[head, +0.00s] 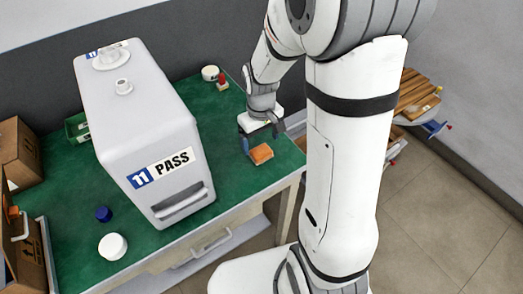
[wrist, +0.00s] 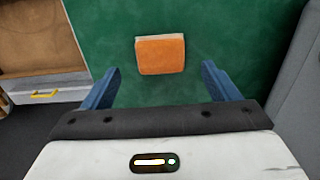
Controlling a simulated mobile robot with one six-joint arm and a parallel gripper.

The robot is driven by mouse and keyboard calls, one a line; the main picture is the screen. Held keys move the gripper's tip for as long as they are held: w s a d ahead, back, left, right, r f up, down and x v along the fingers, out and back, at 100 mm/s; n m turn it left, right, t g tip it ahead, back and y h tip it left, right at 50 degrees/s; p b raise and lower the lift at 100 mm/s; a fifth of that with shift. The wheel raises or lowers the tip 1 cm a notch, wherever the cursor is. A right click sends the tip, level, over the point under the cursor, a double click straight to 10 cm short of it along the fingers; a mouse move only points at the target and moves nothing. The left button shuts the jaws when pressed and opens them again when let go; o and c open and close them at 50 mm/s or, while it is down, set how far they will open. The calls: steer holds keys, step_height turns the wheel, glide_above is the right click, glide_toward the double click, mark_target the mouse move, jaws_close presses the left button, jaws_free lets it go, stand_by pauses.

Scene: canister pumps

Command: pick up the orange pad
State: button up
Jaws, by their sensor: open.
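The orange pad (head: 261,153) lies flat on the green table top, close to its right front edge. In the wrist view the pad (wrist: 160,55) is a small orange block with a paler strip along its far side. It lies ahead of my gripper and between the lines of its fingers. My gripper (head: 262,130) is over the table just beside the pad, on its far side in the head view. Its blue fingers (wrist: 160,85) are spread wide in the wrist view, with nothing between them. The pad appears apart from both fingers.
A large white canister (head: 140,130) marked "11 PASS" stands on the table (head: 170,239) left of my gripper. A white round lid (head: 113,246) and a blue cap (head: 103,214) lie at front left. A white jar (head: 210,73) and a red-topped bottle (head: 222,82) stand behind. Green surface around the pad is clear.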

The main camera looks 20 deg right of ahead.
mark_target(261, 150)
step_height(261, 150, down, 5)
steer(key=shift+r, duration=0.1)
steer(key=c, duration=1.1)
